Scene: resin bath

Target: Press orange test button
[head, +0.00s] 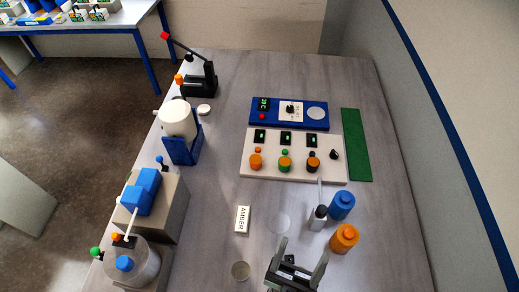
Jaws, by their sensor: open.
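A pale control panel (330,172) lies on the grey table, right of the middle in the head view. At its left end are a small orange button (258,150) and, just in front of it, a larger orange knob (256,162). I cannot read any label that tells which is the test button.
A blue panel (280,121) with a dial lies behind the pale one, a green mat (356,145) to its right. A metal cylinder (318,217), blue cap (342,205) and orange cap (344,238) stand near my gripper. The table between is mostly clear.

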